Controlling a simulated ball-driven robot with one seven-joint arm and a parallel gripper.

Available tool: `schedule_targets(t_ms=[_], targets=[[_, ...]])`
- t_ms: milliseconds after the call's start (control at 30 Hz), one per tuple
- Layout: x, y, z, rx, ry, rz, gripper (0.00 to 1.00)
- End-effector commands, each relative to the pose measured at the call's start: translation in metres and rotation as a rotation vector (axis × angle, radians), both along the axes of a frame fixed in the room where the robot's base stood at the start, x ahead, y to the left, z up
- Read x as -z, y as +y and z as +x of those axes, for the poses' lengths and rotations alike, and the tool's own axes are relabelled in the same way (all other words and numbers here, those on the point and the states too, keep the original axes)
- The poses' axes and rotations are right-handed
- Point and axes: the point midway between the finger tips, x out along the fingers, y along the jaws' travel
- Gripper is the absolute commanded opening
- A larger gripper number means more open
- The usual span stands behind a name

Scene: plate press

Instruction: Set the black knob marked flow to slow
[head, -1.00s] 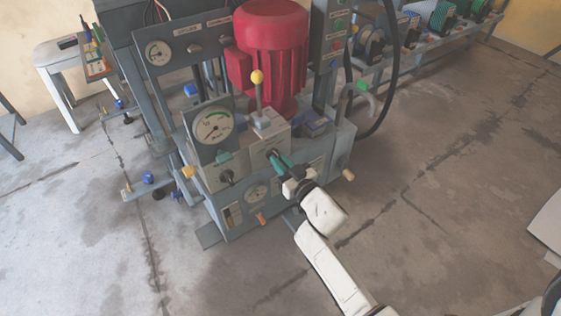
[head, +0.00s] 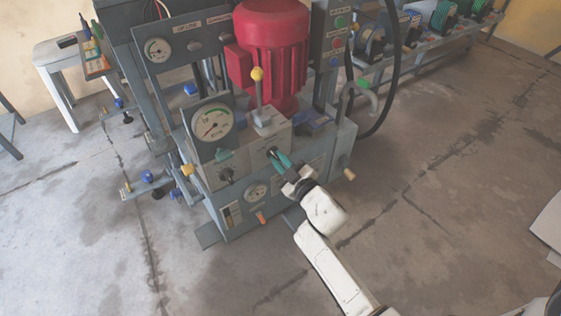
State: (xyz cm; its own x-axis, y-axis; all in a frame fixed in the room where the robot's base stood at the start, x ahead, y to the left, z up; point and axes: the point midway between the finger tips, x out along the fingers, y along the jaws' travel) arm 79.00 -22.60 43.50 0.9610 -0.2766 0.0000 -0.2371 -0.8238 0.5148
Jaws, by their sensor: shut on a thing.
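My gripper (head: 276,156) has teal fingers and reaches from the lower right to the front face of the grey press unit (head: 290,200). Its fingertips are shut around a small dark knob (head: 271,152) on the upper right of that face. The fingers hide most of this knob, so its marking and pointer cannot be read. A second black knob (head: 226,175) sits on the same face to the left, clear of the gripper. The labels are too small to read from here.
A lever with a yellow ball (head: 256,74) rises behind my fingers, before the red motor (head: 272,45). The floor to the right is open.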

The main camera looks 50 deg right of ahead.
Motion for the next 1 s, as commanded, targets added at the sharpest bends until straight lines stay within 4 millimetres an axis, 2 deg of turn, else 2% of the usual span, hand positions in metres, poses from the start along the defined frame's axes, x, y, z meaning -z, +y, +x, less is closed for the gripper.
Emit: schedule_targets(t_ms=[433, 1000], targets=[[0.0008, 0.0015, 0.0006, -0.001, 0.063, -0.220, 0.00], [0.0004, 0.0017, 0.0008, -0.002, 0.073, -0.253, 0.00]])
